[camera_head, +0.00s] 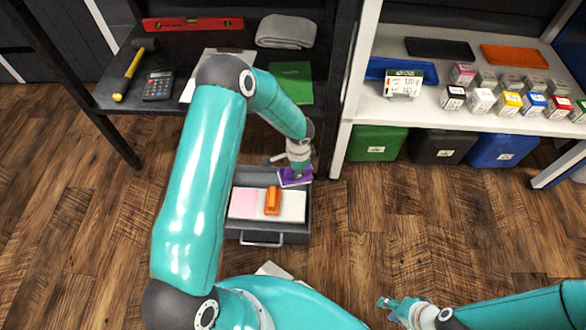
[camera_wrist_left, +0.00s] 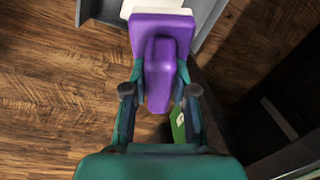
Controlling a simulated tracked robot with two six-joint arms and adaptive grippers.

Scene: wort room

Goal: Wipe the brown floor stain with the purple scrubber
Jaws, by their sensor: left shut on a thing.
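The purple scrubber (camera_head: 296,178) is held in my left gripper (camera_head: 299,165), above the back right corner of an open grey case. In the left wrist view the scrubber (camera_wrist_left: 161,65) has a flat purple plate and a raised grip, and my left gripper's fingers (camera_wrist_left: 158,92) are closed on the grip from both sides. My right gripper (camera_head: 385,308) is empty over the floor at the bottom of the head view, its fingers apart. I cannot make out a brown stain on the brown wooden floor; part of the floor is hidden behind my left arm.
The grey case (camera_head: 268,238) holds an orange-handled tool (camera_head: 272,201) and pink and white pads. A dark shelf (camera_head: 122,100) and a white shelf (camera_head: 425,110) stand behind. Green (camera_head: 376,143), black and blue bins sit under the white shelf. Floor at right is clear.

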